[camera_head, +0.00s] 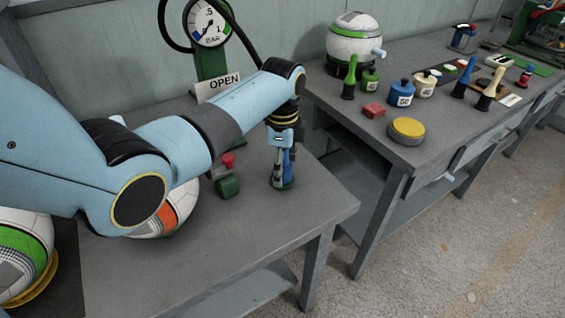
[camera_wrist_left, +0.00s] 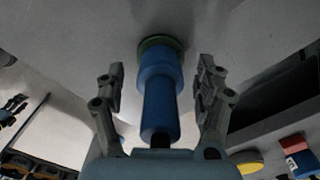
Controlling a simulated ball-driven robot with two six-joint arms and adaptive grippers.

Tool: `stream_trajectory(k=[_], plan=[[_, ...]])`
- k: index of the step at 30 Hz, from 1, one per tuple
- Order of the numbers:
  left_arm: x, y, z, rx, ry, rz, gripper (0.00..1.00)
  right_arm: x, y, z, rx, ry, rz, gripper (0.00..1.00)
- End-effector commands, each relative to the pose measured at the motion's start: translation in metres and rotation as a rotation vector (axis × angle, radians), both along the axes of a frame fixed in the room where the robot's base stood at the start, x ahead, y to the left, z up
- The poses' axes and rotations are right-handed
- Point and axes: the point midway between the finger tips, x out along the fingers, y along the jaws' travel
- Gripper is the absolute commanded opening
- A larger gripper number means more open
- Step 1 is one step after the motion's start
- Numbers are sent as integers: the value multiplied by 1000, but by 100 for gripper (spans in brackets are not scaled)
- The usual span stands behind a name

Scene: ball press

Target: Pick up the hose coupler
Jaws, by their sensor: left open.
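The hose coupler (camera_wrist_left: 159,92) is a blue stepped cylinder that stands upright on a round green base. In the head view, a slim blue strip of the coupler (camera_head: 287,164) shows between my gripper's fingers near the table's right edge. My left gripper (camera_head: 280,174) points down over it. In the left wrist view, the left gripper's fingers (camera_wrist_left: 160,80) are open on either side of the coupler, with a gap on both sides. My right gripper is not in view.
A green block with a red knob (camera_head: 227,180) stands left of the coupler. A pressure gauge (camera_head: 209,23) and an OPEN sign (camera_head: 220,85) stand behind. A ball (camera_head: 168,219) is partly hidden by my arm. A second table holds bottles, a red block (camera_head: 374,110) and a yellow disc (camera_head: 407,129).

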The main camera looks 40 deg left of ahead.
Motion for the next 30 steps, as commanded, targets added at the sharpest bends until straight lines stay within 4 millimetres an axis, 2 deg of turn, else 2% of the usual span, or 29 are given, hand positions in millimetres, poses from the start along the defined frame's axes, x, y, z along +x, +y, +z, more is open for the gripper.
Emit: stream_trajectory(k=[1, 5, 14, 23, 26, 30], plan=[[0, 0, 0, 0, 0, 0, 67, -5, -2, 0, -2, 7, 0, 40], [0, 0, 0, 0, 0, 0, 50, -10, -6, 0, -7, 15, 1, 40], [0, 0, 0, 0, 0, 1, 11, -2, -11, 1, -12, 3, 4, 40], [0, 0, 2, 0, 0, 1, 9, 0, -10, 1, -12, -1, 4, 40], [1, 0, 9, 0, -1, 1, 9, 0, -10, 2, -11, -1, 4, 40], [1, 1, 28, 2, -4, 1, 9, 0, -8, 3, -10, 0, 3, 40]])
